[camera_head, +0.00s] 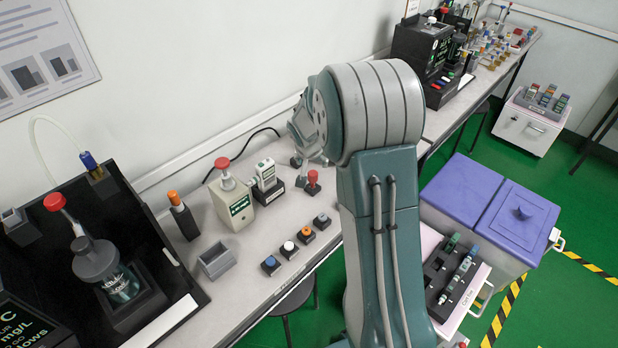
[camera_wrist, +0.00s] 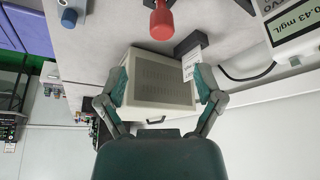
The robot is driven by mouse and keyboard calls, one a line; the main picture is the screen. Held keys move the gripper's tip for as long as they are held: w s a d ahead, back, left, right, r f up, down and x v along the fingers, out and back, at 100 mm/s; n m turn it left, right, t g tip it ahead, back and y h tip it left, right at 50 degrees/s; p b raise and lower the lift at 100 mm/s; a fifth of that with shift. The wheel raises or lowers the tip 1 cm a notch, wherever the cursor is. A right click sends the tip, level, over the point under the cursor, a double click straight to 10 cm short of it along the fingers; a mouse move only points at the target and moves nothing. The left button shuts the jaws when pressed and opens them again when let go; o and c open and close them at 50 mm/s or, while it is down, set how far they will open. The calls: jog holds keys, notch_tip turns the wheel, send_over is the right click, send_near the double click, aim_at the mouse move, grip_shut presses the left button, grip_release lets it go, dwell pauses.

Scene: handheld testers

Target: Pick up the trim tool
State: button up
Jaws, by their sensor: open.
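No label marks the trim tool, so I cannot be sure which piece it is. A small red-handled piece (camera_head: 313,180) stands upright on the bench just left of my arm; what appears to be the same red handle (camera_wrist: 162,20) shows at the top of the wrist view. An orange-capped piece (camera_head: 174,198) stands in a dark holder farther left. My gripper (camera_wrist: 160,82) is open and empty, its fingers spread to either side of a beige vented box (camera_wrist: 160,98) in the wrist view.
A beige box with a red knob (camera_head: 232,203), a docked handheld meter (camera_head: 265,172) and several round buttons (camera_head: 289,249) crowd the bench (camera_head: 245,290). A black block with a white label (camera_wrist: 191,42) sits beside the red handle. A purple-lidded cart (camera_head: 470,195) stands right.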

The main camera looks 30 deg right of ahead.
aim_at(312, 173)
jog(key=x, duration=0.4)
jog(key=shift+d, duration=0.35)
jog(key=f, duration=0.1)
jog(key=w+f, duration=0.1)
jog(key=f, duration=0.2)
jog(key=shift+w+f, duration=0.1)
jog(key=shift+w, duration=0.3)
jog(key=shift+w+d+f, duration=0.1)
jog(key=shift+d+f, duration=0.15)
jog(key=shift+d, duration=0.1)
jog(key=shift+a, duration=0.25)
grip_shut()
